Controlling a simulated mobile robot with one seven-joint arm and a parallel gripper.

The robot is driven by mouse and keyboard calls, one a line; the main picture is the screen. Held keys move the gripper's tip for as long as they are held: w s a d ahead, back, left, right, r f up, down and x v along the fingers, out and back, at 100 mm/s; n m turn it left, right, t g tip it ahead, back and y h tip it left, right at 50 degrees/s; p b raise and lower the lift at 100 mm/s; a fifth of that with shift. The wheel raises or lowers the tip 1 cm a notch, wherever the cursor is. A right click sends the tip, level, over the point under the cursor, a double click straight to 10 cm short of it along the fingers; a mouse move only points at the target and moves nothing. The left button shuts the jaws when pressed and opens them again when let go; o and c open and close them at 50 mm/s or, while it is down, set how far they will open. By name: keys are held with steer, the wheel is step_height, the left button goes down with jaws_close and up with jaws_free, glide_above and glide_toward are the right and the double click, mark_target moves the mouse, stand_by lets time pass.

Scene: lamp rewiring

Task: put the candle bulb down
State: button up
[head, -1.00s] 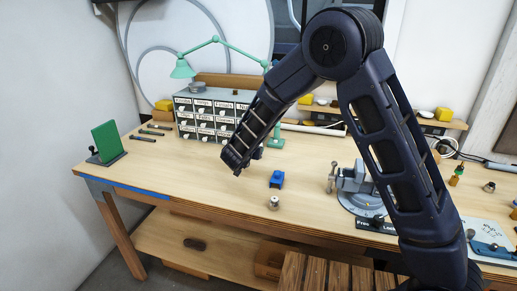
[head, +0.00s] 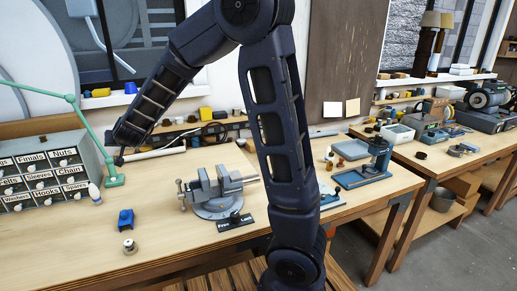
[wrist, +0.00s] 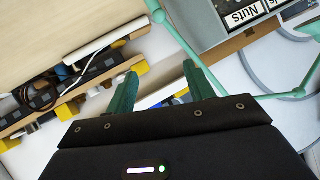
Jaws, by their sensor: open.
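A small white bulb-shaped thing (head: 94,191), which looks like the candle bulb, stands upright on the bench (head: 70,240) beside the right end of the labelled drawer cabinet (head: 45,185). My gripper (head: 118,160) is above the bench near the green lamp's base, apart from the bulb. Its fingertips are small and partly hidden in the head view. In the wrist view my gripper (wrist: 160,82) has its two green fingers spread, with nothing between them. The bulb does not show in the wrist view.
A green jointed lamp (head: 113,180) stands beside the cabinet. A blue block (head: 125,219) and a small metal-topped part (head: 129,247) lie nearer the front. A grey vise (head: 215,192) stands to the right. A loaded shelf (head: 190,130) runs behind. The front left bench is clear.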

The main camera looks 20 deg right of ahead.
steer(key=s+d+r+g, duration=0.1)
steer(key=s+d+r, duration=0.15)
steer(key=d, duration=0.45)
steer(key=s+d+r+n+g, duration=0.1)
steer(key=s+d+r, duration=0.15)
steer(key=d, duration=0.45)
steer(key=s+d+r+g, duration=0.1)
steer(key=s+d+r, duration=0.1)
steer(key=s+d, duration=0.35)
steer(key=s+d+f+m+g+h, duration=0.1)
steer(key=s+d+f+g+h, duration=0.2)
steer(key=s+d, duration=1.6)
steer(key=d+h, duration=0.2)
steer(key=d, duration=0.2)
steer(key=shift+s+m+g, duration=0.25)
steer(key=shift+m+g, duration=0.05)
steer(key=shift+m, duration=0.1)
steer(key=shift+o, duration=0.5)
steer(key=shift+d+f, duration=0.1)
